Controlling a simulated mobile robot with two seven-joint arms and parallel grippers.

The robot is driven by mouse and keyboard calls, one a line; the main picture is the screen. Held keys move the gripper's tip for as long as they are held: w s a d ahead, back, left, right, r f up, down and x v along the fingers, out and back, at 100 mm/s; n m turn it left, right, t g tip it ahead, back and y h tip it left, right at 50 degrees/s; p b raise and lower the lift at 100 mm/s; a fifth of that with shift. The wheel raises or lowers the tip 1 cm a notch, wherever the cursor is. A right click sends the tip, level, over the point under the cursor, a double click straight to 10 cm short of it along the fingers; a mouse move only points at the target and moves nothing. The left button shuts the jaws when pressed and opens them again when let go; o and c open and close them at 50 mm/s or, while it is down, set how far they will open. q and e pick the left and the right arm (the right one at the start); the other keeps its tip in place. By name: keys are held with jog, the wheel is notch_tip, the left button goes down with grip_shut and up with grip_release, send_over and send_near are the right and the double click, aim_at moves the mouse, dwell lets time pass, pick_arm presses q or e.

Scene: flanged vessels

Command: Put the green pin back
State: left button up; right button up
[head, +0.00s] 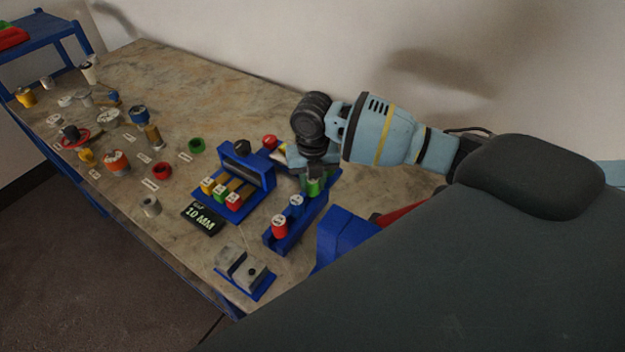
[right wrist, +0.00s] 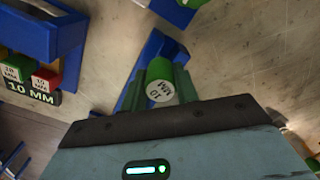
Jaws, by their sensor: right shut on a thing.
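The green pin (head: 315,187), marked 10 MM on its top in the right wrist view (right wrist: 160,82), is between the fingers of my right gripper (head: 314,172). The gripper is shut on it. The pin is over the far end of the blue pin rack (head: 283,243), which also shows behind it in the right wrist view (right wrist: 133,92). The gripper hides the pin's lower part, so I cannot tell whether it is seated. A red pin (head: 279,228) and a blue-grey pin (head: 296,207) stand in the same rack. My left gripper is out of view.
A blue gauge stand (head: 247,165) with yellow, green and red blocks is left of the rack. A black 10 MM sign (head: 203,218) and grey blocks on a blue base (head: 244,270) are nearer. Several flanged vessels (head: 117,162) stand at the left.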

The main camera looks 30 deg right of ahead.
jog(key=shift+f, duration=0.5)
jog(key=o, duration=1)
notch_tip(320, 180, up, 13)
jog(key=shift+r+p, duration=0.1)
jog(key=shift+p, duration=0.2)
